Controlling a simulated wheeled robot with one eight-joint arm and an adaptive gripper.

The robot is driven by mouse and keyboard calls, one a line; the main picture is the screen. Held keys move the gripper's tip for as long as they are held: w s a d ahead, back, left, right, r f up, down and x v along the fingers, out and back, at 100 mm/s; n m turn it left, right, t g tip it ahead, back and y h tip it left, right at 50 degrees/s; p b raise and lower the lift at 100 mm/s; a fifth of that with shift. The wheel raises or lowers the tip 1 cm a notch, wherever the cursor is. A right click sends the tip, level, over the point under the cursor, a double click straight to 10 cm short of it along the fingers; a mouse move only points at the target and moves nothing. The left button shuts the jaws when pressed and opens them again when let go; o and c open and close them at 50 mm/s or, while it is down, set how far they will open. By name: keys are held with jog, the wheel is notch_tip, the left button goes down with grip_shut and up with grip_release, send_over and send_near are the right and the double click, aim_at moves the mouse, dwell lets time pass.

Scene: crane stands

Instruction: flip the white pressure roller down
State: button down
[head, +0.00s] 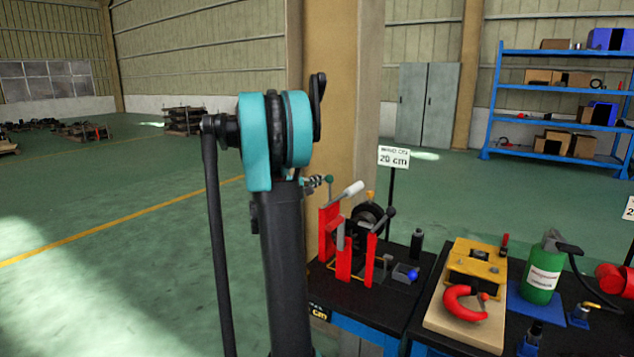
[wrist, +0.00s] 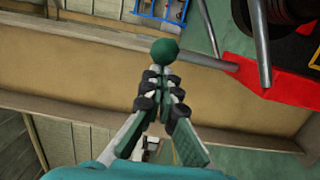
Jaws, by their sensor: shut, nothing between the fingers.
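The white pressure roller (head: 350,191) is a short white cylinder, tilted up to the right at the top of a red stand (head: 343,262) in the head view. I cannot make it out in the wrist view. A green ball knob (head: 328,179) is just left of it. In the wrist view the knob (wrist: 166,52) ends a grey rod (wrist: 210,62) that runs right to a red part (wrist: 270,85). My gripper (head: 317,182) is shut and empty, its fingertips (wrist: 163,74) close to the knob; I cannot tell whether they touch.
The stand is on a black-topped table (head: 385,300) with a black wheel (head: 366,216) and a small blue-ended part (head: 406,273). Right of it are a wooden board (head: 462,325) with a red clamp (head: 466,303) and a green bottle (head: 541,270). A sign (head: 393,157) and pillar (head: 340,100) rise behind.

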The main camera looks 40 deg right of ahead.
jog(key=s+m, duration=0.1)
jog(key=m, duration=0.1)
jog(key=s+d+m, duration=0.1)
jog(key=shift+s+r, duration=0.25)
jog(key=shift+s, duration=0.05)
jog(key=shift+s+d+f+m+y, duration=0.15)
jog(key=shift+s+d+m, duration=0.1)
jog(key=shift+s+m, duration=0.35)
jog(key=shift+s+d+f+m+y, duration=0.1)
jog(key=shift+s+d+m+y, duration=0.15)
jog(key=shift+s+m, duration=0.35)
jog(key=shift+s+d+f+m+y, duration=0.1)
jog(key=shift+s+d+m, duration=0.2)
jog(key=shift+s+m, duration=0.3)
jog(key=shift+s, duration=0.15)
